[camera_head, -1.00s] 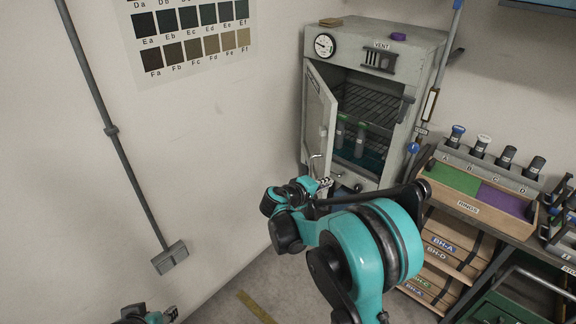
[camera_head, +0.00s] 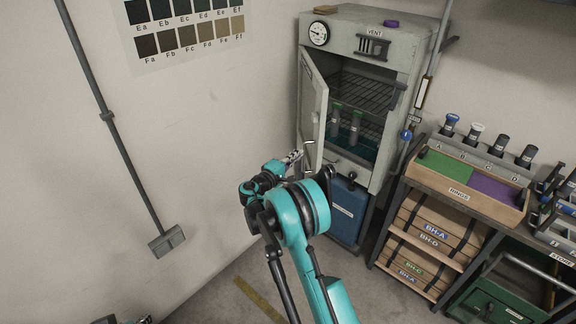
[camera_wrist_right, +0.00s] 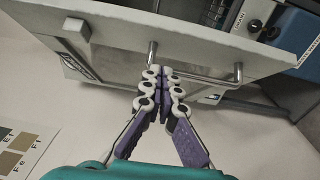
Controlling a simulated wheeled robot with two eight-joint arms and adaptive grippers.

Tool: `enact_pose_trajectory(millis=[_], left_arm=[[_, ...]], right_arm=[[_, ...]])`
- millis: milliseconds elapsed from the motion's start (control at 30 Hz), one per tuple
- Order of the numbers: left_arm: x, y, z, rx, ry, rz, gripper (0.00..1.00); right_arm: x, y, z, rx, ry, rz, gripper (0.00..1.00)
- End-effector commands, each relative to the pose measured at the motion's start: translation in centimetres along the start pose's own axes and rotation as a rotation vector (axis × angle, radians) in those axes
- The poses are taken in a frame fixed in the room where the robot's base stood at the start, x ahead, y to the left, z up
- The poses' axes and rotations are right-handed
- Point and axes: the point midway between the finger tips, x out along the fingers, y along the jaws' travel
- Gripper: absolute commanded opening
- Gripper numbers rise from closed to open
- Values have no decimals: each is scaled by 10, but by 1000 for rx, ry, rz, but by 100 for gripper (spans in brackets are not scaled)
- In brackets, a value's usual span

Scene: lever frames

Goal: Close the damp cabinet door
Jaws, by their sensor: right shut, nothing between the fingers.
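The grey damp cabinet (camera_head: 405,50) stands against the back wall. Its door (camera_head: 312,108), hinged on the left, is open and swung outward, so the racks inside show. My right gripper (camera_head: 296,156) is shut and empty, at the outer side of the door near its lower part. In the wrist view the closed fingertips (camera_wrist_right: 164,72) are at the door's metal bar handle (camera_wrist_right: 200,78), within the span of the bar; I cannot tell whether they touch it. The door's outer face (camera_wrist_right: 120,40) fills the upper part of that view. Only a sliver of my left gripper (camera_head: 145,320) shows at the bottom edge.
Several dark bottles (camera_head: 356,126) stand inside the cabinet. A blue box (camera_head: 347,212) is below it. To the right is a bench with a green and purple tray (camera_head: 458,192) and several capped tubes.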

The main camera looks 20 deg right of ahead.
Motion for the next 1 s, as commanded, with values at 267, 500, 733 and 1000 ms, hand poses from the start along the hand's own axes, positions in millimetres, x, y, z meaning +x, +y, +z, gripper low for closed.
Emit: enact_pose_trajectory(millis=[267, 500, 733, 1000], left_arm=[[12, 0, 8, 0, 0, 0, 40], [13, 0, 10, 0, 0, 0, 40], [13, 0, 9, 0, 0, 0, 40], [15, 0, 11, 0, 0, 0, 40]], right_arm=[[34, -1, 22, 0, -2, 0, 0], [40, 0, 29, 0, 0, 0, 0], [40, 0, 28, 0, 0, -1, 0], [56, 0, 47, 0, 37, -1, 0]])
